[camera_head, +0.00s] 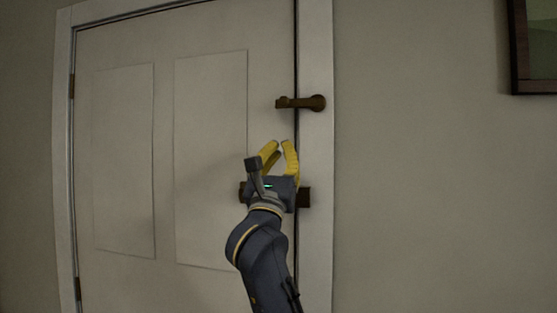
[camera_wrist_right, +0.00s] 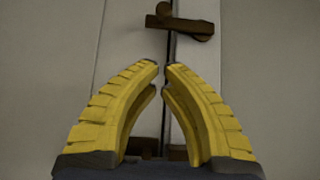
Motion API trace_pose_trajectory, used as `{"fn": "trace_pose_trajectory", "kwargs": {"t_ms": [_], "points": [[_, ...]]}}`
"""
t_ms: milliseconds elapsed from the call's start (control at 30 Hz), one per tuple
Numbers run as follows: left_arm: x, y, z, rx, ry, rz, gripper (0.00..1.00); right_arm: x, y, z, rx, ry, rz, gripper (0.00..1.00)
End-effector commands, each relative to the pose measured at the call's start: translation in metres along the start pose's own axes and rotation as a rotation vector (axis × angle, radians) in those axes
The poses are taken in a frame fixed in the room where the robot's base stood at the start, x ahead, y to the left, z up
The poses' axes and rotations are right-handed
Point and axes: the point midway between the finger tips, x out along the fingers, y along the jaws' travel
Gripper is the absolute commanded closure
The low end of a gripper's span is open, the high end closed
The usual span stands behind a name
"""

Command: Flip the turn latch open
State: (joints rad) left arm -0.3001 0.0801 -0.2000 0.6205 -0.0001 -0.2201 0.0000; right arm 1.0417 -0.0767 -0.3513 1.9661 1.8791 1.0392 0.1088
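The turn latch (camera_head: 300,102) is a dark brown bar with a round pivot on the door frame. It lies level across the gap onto the door's edge. In the right wrist view the latch (camera_wrist_right: 185,26) is above the fingertips, apart from them. My right gripper (camera_head: 279,146) is below the latch in the head view, its yellow fingers pointing up. In its wrist view the gripper (camera_wrist_right: 160,67) has a narrow gap between its fingertips, with nothing held. My left gripper is not in view.
The white panelled door (camera_head: 211,120) stands closed in its frame (camera_head: 317,240). A second brown fitting (camera_head: 304,197) is partly hidden behind my right gripper. A dark picture frame (camera_head: 518,60) hangs at the upper right. The wall between is bare.

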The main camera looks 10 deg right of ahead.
Motion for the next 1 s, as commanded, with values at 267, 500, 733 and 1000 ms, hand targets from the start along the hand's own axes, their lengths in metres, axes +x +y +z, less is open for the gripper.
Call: {"fn": "trace_pose_trajectory", "kwargs": {"t_ms": [267,500,733,1000], "points": [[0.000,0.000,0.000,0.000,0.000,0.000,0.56,0.049,0.000,0.001,-0.003,-0.001,-0.001,1.00],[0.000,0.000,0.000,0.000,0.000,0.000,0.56,0.069,0.000,0.019,0.000,-0.001,0.000,1.00],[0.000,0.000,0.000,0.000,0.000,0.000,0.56,0.077,0.000,0.027,0.000,0.000,0.000,1.00],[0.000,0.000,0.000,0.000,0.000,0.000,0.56,0.078,0.000,0.028,-0.001,0.000,0.000,1.00]]}}
